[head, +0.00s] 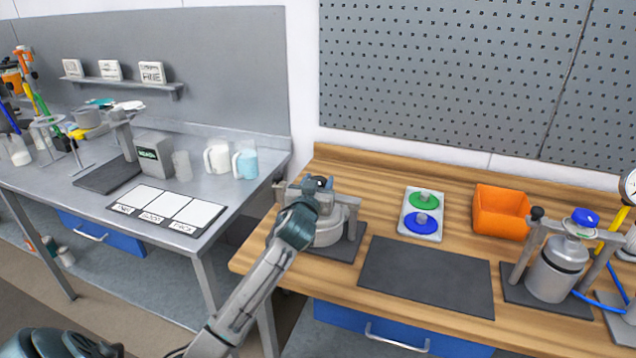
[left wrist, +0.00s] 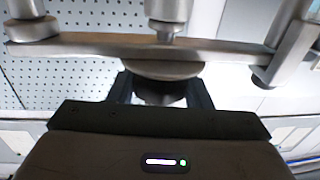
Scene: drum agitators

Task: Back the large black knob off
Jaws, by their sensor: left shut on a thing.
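The large black knob (left wrist: 160,92) shows in the left wrist view, dark and round below a grey disc and crossbar. It sits between the two dark fingers of my left gripper (left wrist: 160,97), which is shut on it. In the head view my left gripper (head: 319,184) is at the top of the left clamp stand (head: 352,204), and mostly hides the knob there. The stand's crossbar spans a grey vessel (head: 330,228) on a dark base. My right gripper is in neither view.
On the wooden bench (head: 460,176) are a dark mat (head: 428,277), a white plate (head: 409,210) with green and blue knobs, and an orange bin (head: 501,212). A second clamped vessel (head: 553,272) stands at right. A metal table (head: 240,200) with jugs stands at left.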

